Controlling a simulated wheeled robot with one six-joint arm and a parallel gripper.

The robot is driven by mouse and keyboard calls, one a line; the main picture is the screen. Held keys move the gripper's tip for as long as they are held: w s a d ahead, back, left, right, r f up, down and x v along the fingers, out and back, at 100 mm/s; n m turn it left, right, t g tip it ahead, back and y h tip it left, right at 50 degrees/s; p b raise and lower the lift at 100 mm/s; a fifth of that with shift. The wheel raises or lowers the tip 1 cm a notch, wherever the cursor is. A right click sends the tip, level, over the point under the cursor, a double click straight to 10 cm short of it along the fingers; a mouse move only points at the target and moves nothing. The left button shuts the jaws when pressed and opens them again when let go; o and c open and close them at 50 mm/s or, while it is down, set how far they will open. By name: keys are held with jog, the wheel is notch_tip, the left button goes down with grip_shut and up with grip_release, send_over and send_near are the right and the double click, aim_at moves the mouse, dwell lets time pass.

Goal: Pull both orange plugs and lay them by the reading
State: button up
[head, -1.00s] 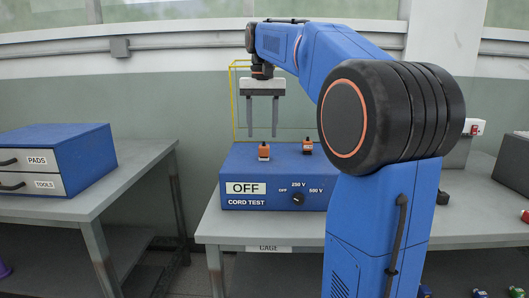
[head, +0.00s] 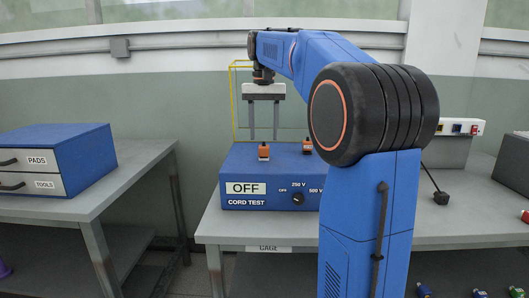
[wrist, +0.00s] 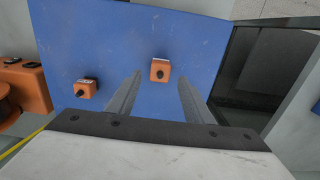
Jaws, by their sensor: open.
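Two orange plugs stand upright on top of the blue cord test box (head: 250,172). The left plug (head: 264,152) and the right plug (head: 307,146) show in the head view. In the wrist view, one plug (wrist: 160,70) is between and beyond my fingers, and the other (wrist: 86,88) lies off to the left. My gripper (head: 264,138) is open and empty. It points down above and behind the plugs, apart from both. The box front shows a reading of OFF (head: 245,188) and a black knob (head: 298,198) with voltage marks.
The box stands on a grey bench (head: 270,228) with a CAGE label on its edge. A yellow frame (head: 233,105) rises behind the box. A drawer unit (head: 60,160) sits on the left table. A grey post carries a switch panel (head: 460,127) at right.

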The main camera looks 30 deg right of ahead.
aim_at(264, 145)
jog(key=shift+f, duration=3.1)
jog(key=shift+c, duration=0.6)
jog(key=c, duration=1.1)
grip_shut()
jog(key=shift+r, duration=0.15)
jog(key=shift+r, duration=2.85)
